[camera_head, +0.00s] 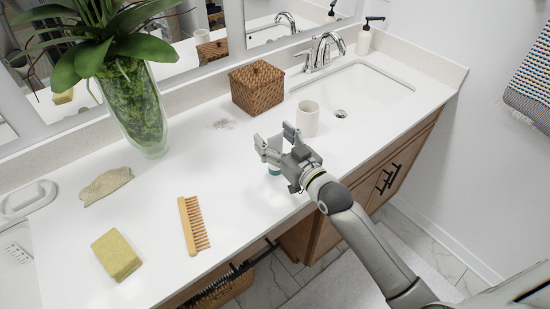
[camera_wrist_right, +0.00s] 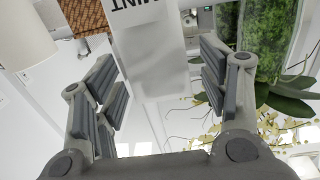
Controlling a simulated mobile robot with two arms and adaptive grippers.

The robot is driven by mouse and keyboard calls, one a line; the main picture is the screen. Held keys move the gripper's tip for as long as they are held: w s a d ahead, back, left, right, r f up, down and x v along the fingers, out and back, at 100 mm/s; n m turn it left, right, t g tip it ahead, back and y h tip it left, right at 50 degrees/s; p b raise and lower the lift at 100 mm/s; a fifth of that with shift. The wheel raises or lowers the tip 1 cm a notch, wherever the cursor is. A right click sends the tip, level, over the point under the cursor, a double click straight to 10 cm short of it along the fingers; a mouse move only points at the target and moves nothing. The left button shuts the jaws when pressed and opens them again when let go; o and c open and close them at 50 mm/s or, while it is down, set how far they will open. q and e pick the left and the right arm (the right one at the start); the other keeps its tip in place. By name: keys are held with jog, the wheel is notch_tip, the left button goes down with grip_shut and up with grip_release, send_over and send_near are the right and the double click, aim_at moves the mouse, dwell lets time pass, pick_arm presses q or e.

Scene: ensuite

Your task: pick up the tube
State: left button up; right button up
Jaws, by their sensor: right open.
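The tube is white with dark lettering that reads "MINT"; in the right wrist view it shows (camera_wrist_right: 150,45) at the top middle, between the finger pads and with no clear contact. In the head view it is mostly hidden by my right gripper (camera_head: 278,142); only a small teal part of the tube (camera_head: 274,170) shows below the fingers, near the front of the white counter (camera_head: 160,240). My right gripper is open, with a finger on each side of the tube. My left gripper is not in view.
A white cup (camera_head: 308,119) stands close behind the gripper, by the sink (camera_head: 365,90). A woven box (camera_head: 257,88) is behind. A glass vase with a plant (camera_head: 137,115), a wooden comb (camera_head: 192,225) and a yellow sponge (camera_head: 117,255) are to the left.

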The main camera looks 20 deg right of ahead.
jog(key=shift+s, duration=0.1)
jog(key=shift+c, duration=0.6)
grip_shut()
jog(key=shift+r, duration=0.1)
